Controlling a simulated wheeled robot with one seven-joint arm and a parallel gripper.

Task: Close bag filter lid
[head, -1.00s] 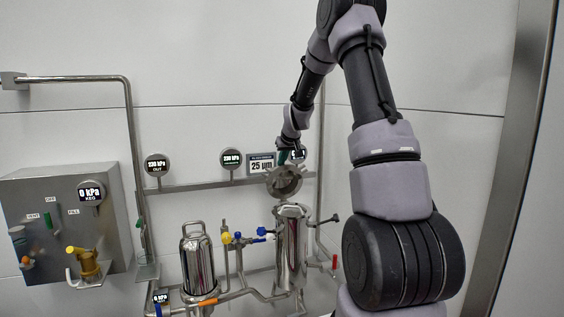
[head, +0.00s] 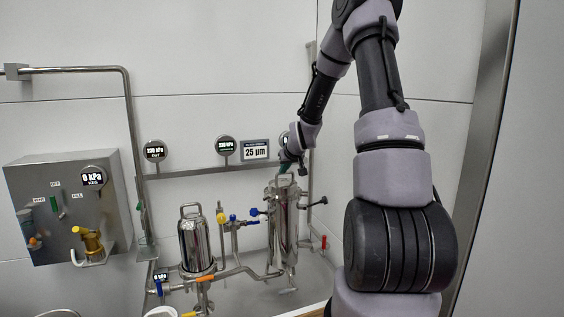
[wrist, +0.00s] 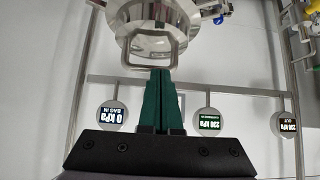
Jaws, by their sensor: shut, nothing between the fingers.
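The bag filter (head: 284,225) is a shiny steel cylinder right of centre in the head view. Its lid (head: 284,183) lies down over the top of the vessel; I cannot tell whether it is fully seated. In the wrist view the round steel lid (wrist: 150,40) with its squared wire handle (wrist: 152,66) fills the upper middle. My gripper (wrist: 160,72) has its green fingers together and empty, with the tips at the handle; contact is unclear. In the head view my gripper (head: 284,168) is small, just above the lid.
A second steel filter housing (head: 197,240) stands to the left, with blue and yellow valves (head: 232,219) between the two. Gauges and a 25 µm sign (head: 255,150) hang on the wall rail behind. A grey panel box (head: 70,205) is at far left.

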